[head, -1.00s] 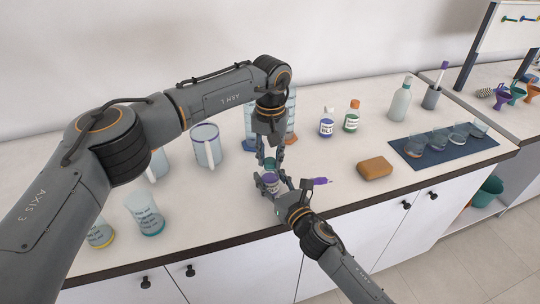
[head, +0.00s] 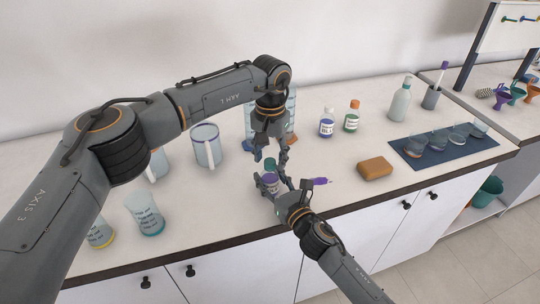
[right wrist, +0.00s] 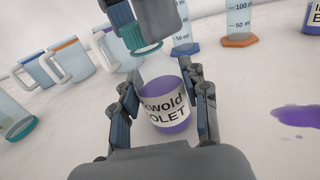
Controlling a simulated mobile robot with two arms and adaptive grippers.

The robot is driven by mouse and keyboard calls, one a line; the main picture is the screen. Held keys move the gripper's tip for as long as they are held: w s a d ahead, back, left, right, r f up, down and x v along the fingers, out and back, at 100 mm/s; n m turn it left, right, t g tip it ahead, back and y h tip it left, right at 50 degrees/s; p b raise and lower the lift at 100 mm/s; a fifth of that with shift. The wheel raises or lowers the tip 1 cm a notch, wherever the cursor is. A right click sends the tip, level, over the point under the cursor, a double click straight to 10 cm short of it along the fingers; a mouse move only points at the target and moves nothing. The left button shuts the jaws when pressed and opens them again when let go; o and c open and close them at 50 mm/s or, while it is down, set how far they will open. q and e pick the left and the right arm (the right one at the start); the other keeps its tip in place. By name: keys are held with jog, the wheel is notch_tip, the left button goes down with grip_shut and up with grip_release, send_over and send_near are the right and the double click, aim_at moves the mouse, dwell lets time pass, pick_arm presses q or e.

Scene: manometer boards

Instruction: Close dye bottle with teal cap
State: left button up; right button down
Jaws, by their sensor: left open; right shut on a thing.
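The dye bottle (head: 271,184) with violet liquid stands near the front of the counter. It also shows in the right wrist view (right wrist: 163,110), its label partly readable as "VIOLET". My right gripper (head: 277,189) is shut around the bottle's body, a finger on each side. The teal cap (head: 270,163) is at the bottle's mouth; in the right wrist view the cap (right wrist: 141,38) looks slightly offset to the left, and I cannot tell whether it is seated.
A purple spill (head: 320,181) lies right of the bottle. A brown sponge (head: 375,168) is farther right, before a blue mat (head: 482,148) with glass dishes. Two capped bottles, blue-labelled (head: 326,124) and green (head: 352,117), stand behind. Beakers (head: 145,215) and a jug (head: 207,146) stand left.

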pick_arm(q)
jog(key=shift+r, duration=2.25)
jog(key=shift+c, duration=0.2)
